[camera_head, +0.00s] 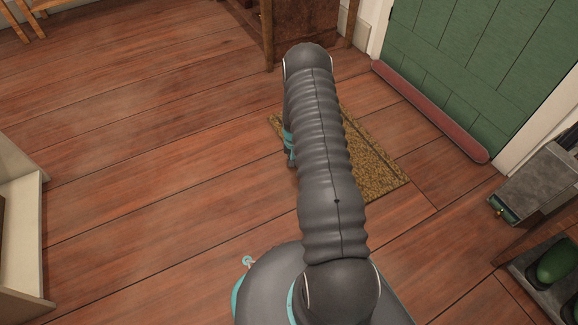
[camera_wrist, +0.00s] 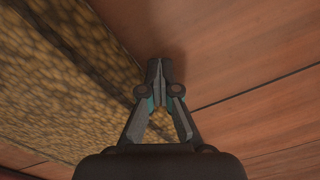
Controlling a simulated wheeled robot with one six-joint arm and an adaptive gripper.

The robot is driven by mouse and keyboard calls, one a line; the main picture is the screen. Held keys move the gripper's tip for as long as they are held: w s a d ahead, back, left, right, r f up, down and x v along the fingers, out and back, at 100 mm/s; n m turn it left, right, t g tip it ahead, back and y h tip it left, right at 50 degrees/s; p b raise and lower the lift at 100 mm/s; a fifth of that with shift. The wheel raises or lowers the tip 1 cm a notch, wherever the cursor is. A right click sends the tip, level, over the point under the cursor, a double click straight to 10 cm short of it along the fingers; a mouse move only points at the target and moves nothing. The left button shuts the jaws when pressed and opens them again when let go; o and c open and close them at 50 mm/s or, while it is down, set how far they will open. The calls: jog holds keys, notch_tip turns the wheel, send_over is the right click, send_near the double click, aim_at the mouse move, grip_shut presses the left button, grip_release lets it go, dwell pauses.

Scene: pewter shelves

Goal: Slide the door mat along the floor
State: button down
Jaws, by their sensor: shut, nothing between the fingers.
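The door mat (camera_head: 375,168) is brown-yellow and lies flat on the wooden floor, in front of the green door. My arm hides its middle and part of its left side in the head view. In the wrist view the mat (camera_wrist: 60,75) fills the left side, with its edge running diagonally. My gripper (camera_wrist: 160,65) is shut and empty, with its fingertips over or on bare floor just right of that edge. I cannot tell whether the fingertips touch the floor or the mat. In the head view my arm hides most of the gripper.
A red draught roll (camera_head: 430,110) lies along the foot of the green door (camera_head: 485,60). A wooden cabinet (camera_head: 305,25) stands behind the mat. A grey box (camera_head: 540,180) and a shelf with green footwear (camera_head: 558,262) are at the right. The floor at left (camera_head: 140,140) is clear.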

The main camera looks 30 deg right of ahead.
jog(key=shift+d, duration=2.3)
jog(key=shift+r, duration=0.1)
jog(key=shift+a+r+p, duration=0.2)
jog(key=shift+r+p, duration=0.35)
jog(key=shift+r, duration=0.6)
jog(key=shift+a+r+p, duration=0.15)
jog(key=shift+r+p, duration=0.45)
jog(key=shift+r, duration=0.55)
jog(key=shift+a+r+p, duration=0.2)
jog(key=shift+r+p, duration=0.35)
jog(key=shift+r, duration=0.6)
